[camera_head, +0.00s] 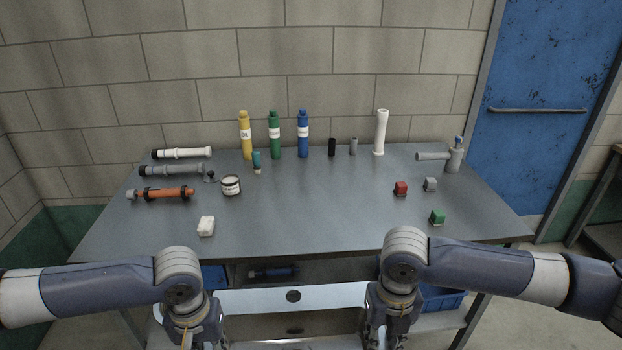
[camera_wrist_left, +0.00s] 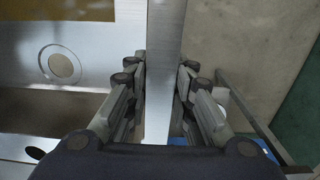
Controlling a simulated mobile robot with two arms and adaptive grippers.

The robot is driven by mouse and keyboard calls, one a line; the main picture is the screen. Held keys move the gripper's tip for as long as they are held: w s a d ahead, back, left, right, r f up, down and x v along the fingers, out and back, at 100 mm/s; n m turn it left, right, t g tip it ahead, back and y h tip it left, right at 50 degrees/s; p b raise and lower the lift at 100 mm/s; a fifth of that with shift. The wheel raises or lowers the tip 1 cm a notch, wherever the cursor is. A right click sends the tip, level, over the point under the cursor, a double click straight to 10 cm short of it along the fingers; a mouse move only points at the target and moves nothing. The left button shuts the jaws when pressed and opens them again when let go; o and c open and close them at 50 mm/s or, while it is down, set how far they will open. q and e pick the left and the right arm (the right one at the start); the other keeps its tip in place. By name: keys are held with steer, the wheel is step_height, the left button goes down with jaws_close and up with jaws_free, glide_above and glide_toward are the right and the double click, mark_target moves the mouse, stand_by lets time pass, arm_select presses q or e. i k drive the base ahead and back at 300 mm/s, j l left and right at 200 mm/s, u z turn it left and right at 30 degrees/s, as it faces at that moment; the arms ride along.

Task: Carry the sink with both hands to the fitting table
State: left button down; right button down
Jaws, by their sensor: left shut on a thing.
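The sink (camera_head: 335,298) is bright metal with round holes and shows at the bottom of the head view, between my two grippers and in front of the grey table (camera_head: 300,215). My left gripper (camera_head: 190,342) is at the sink's left side. In the left wrist view, its fingers (camera_wrist_left: 158,95) are shut on the sink's upright side wall (camera_wrist_left: 164,40), and a round hole (camera_wrist_left: 62,66) shows in the sink beside it. My right gripper (camera_head: 388,342) is at the sink's right side; its fingertips are not clear, so its grip cannot be told.
Yellow, green and blue bottles (camera_head: 303,135) stand at the back. Small blocks (camera_head: 437,217) lie on the right. The table's middle is clear. A blue door (camera_head: 540,90) is at right.

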mark_target(320, 213)
steer(key=i+l, duration=0.45)
steer(key=i, duration=1.3)
